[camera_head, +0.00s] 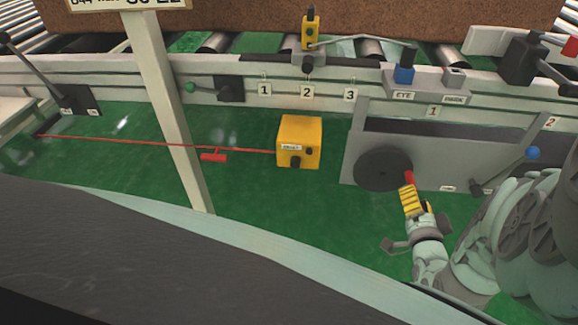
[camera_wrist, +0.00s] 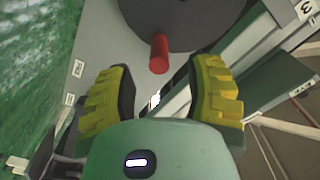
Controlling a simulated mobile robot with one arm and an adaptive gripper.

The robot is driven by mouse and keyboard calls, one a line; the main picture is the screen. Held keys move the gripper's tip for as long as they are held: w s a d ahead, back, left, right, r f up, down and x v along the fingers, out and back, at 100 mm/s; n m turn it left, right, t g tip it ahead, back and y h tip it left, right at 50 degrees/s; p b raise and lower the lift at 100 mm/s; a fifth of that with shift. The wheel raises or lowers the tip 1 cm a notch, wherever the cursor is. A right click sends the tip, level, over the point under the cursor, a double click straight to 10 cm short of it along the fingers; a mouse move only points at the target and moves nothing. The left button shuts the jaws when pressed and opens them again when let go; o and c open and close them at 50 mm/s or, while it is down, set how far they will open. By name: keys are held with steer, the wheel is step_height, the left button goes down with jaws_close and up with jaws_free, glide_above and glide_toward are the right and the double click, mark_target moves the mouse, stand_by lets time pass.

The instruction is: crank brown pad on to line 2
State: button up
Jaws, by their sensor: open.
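The brown pad (camera_head: 300,14) lies on the roller conveyor at the top of the head view, cut off by the frame. The number plate 2 (camera_head: 307,91) is on the conveyor rail below it, between plates 1 (camera_head: 264,89) and 3 (camera_head: 350,94). A dark crank disc (camera_head: 381,169) with a red handle (camera_head: 408,177) is on a grey panel. My yellow-fingered gripper (camera_head: 410,190) is open at the handle. In the wrist view, the handle (camera_wrist: 159,53) stands just ahead of and between the spread fingers (camera_wrist: 164,82). Contact is not clear.
A yellow box (camera_head: 299,142) with a red cord (camera_head: 120,140) stands on the green floor left of the panel. A pale post (camera_head: 165,100) rises farther left. A blue-knobbed lever (camera_head: 532,153) is right of the disc. Open floor lies below the box.

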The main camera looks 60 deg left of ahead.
steer(key=v, duration=0.6)
steer(key=shift+d, duration=0.25)
steer(key=shift+s, duration=0.15)
stand_by(0.3)
stand_by(0.9)
